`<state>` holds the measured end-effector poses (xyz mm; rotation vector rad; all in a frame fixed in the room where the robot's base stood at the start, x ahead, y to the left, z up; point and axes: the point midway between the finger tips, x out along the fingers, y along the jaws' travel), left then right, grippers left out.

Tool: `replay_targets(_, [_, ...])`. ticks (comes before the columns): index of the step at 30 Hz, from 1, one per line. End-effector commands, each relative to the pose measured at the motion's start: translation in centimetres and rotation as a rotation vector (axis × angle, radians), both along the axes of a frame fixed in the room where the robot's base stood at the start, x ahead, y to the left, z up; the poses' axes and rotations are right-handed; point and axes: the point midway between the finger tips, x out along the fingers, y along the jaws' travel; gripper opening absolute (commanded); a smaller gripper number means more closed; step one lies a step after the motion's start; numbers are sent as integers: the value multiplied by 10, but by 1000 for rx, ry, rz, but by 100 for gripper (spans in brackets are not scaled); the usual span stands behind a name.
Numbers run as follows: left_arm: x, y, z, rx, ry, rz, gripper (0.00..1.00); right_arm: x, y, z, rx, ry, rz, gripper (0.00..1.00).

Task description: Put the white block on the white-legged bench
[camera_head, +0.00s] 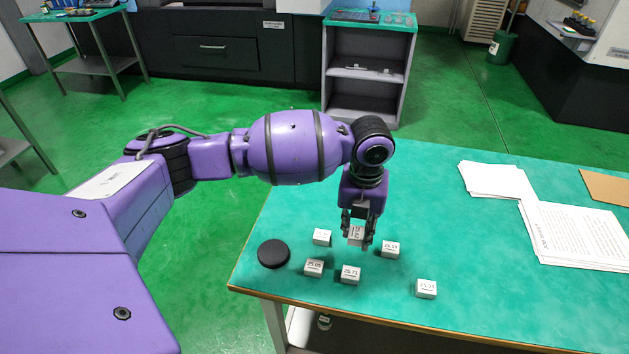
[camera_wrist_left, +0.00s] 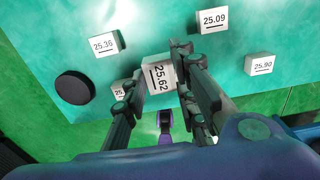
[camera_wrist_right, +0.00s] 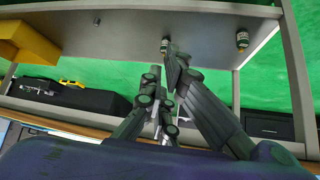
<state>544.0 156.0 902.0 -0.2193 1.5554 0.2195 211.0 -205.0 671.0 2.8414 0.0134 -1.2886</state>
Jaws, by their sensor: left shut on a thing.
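My left gripper (camera_head: 357,238) points down over the green-topped table (camera_head: 460,215) and is shut on a white block (camera_head: 356,235). The left wrist view shows this block, marked 25.62 (camera_wrist_left: 158,75), between the fingers (camera_wrist_left: 155,72). It looks larger there than the other blocks; whether it clears the tabletop I cannot tell. Several similar white blocks stand around it, including 25.09 (camera_wrist_left: 213,20), 25.90 (camera_wrist_left: 262,65) and 25.36 (camera_wrist_left: 103,44). My right gripper (camera_wrist_right: 162,72) shows only in its own wrist view, no block visible at it.
A black round disc (camera_head: 273,253) lies left of the blocks. Papers (camera_head: 575,235) cover the table's right side. Another green-topped bench (camera_head: 75,18) stands at the back left, a grey shelf unit (camera_head: 365,90) at the back. Small jars (camera_wrist_right: 242,40) stand near my right gripper.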

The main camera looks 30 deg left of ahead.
Motion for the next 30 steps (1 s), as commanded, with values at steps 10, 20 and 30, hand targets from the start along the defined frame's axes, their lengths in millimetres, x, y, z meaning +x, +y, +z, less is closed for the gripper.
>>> replay_targets(10, [33,5,-41,0,0,-1,0,2,-4,-3,-8,-4,3,0])
replay_targets(20, [37,7,-76,1,0,-1,0,2,-3,-5,-9,-3,6,0])
replay_targets(30, [37,7,-80,0,-1,-1,0,-1,-3,-8,-9,5,5,0])
